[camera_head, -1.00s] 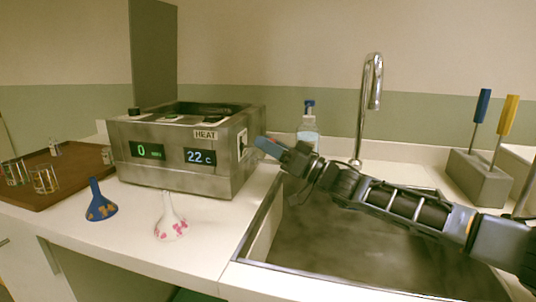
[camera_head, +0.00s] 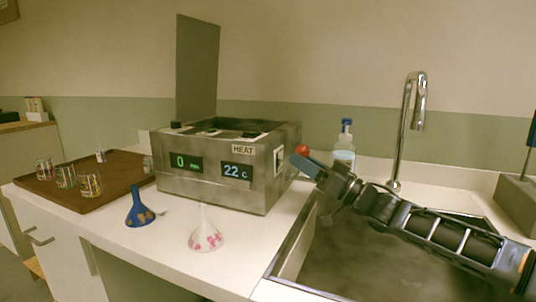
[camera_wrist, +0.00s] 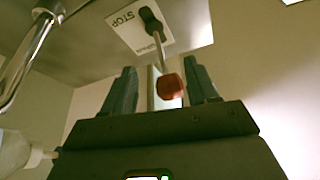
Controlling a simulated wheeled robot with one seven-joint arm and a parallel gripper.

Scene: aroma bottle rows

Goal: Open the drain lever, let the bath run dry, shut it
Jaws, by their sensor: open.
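The steel bath (camera_head: 225,180) stands on the counter left of the sink, its displays reading 0 and 22 C. On its right side is a white plate (camera_head: 279,160), which in the wrist view (camera_wrist: 128,24) bears the word STOP. A lever with a red knob (camera_wrist: 169,90) comes out from this plate; the knob (camera_head: 302,150) also shows in the head view at my gripper's tip. My gripper (camera_wrist: 160,82) is open, with the knob between its two fingers in the wrist view. I cannot tell whether they touch it. The water inside the bath is hidden.
A clear bottle with a blue cap (camera_head: 345,145) stands behind my gripper. The tap (camera_head: 405,125) rises behind the sink (camera_head: 290,245). A blue funnel (camera_head: 139,210) and a white funnel (camera_head: 205,235) stand before the bath. A brown tray (camera_head: 110,190) holds several glasses.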

